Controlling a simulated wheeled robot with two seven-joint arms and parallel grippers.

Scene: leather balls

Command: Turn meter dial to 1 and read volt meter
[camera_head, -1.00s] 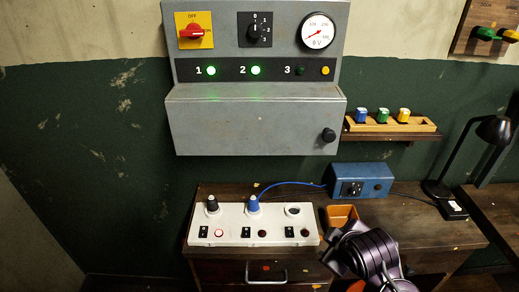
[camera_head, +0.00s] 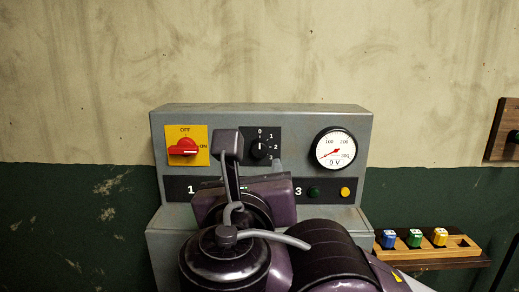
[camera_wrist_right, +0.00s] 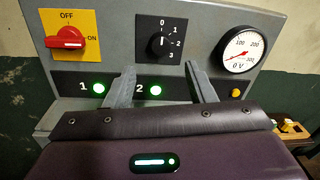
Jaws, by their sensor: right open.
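The black meter dial (camera_head: 259,149) is on the grey panel, with marks 0 to 3 around it. Its white pointer stands upright at 0. It also shows in the right wrist view (camera_wrist_right: 160,44). The round volt meter (camera_head: 335,149) is to its right, marked 0 V, with its red needle at the low left end; it also shows in the right wrist view (camera_wrist_right: 244,52). My right gripper (camera_wrist_right: 160,68) is open and empty, its two grey fingers apart below the dial. In the head view my arm hides part of the panel. My left gripper is out of view.
A red switch (camera_head: 184,147) on a yellow plate is left of the dial, its handle horizontal towards ON. A small shelf (camera_head: 462,262) with coloured blocks is at the lower right.

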